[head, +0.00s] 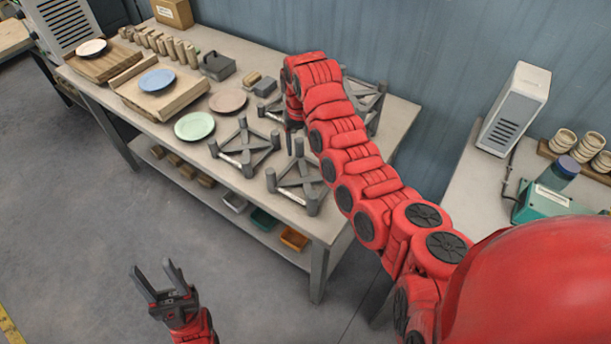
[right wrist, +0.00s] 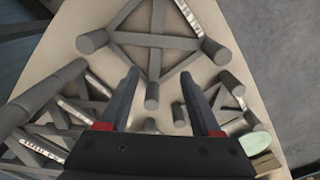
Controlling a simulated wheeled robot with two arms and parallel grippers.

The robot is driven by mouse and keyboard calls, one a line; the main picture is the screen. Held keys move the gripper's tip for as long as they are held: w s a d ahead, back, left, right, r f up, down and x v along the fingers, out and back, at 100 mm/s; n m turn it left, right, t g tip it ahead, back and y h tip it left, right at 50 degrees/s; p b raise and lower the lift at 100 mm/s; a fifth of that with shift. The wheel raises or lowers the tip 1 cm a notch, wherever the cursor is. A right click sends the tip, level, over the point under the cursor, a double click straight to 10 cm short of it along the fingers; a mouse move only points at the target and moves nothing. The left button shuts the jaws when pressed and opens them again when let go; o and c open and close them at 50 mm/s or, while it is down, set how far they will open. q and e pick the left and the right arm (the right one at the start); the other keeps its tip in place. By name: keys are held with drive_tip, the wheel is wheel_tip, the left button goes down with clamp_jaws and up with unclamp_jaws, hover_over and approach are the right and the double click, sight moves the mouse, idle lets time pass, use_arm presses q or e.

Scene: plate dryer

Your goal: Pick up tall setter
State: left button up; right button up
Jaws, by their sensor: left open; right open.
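Several grey setters, crossed frames with upright posts, stand on the table. One (head: 243,148) is left of my right gripper, one (head: 312,186) is in front of it, and one (head: 372,102) is partly hidden behind my right arm. I cannot tell which is the tall one; their labels are too small to read. My right gripper (right wrist: 160,73) is open and points down over the setters. A post (right wrist: 152,95) of the upper setter (right wrist: 160,40) shows between its fingers, not clearly gripped. In the head view my arm mostly hides this gripper. My left gripper (head: 152,267) is open and empty over the floor.
The table (head: 225,180) also holds a green plate (head: 194,126), a pink plate (head: 228,100), a blue plate (head: 157,80) on a board and a grey box (head: 217,66). A second bench (head: 460,195) with a white-grey machine (head: 514,108) stands at right.

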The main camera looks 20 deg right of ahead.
sight(304, 173)
wheel_tip(304, 173, down, 4)
drive_tip(key=shift+r+b, duration=0.1)
drive_tip(key=shift+b, duration=0.4)
wheel_tip(304, 173, down, 2)
drive_tip(key=shift+d+f+p, duration=0.1)
drive_tip(key=shift+f+p, duration=0.05)
drive_tip(key=shift+p, duration=0.5)
drive_tip(key=shift+d+f+p, duration=0.15)
drive_tip(key=shift+f+p, duration=0.3)
drive_tip(key=shift+p, duration=0.1)
drive_tip(key=f, duration=0.2)
drive_tip(key=f+p, duration=0.1)
drive_tip(key=shift+d, duration=0.25)
drive_tip(key=shift+w+f, duration=0.1)
drive_tip(key=shift+f, duration=0.6)
clamp_jaws()
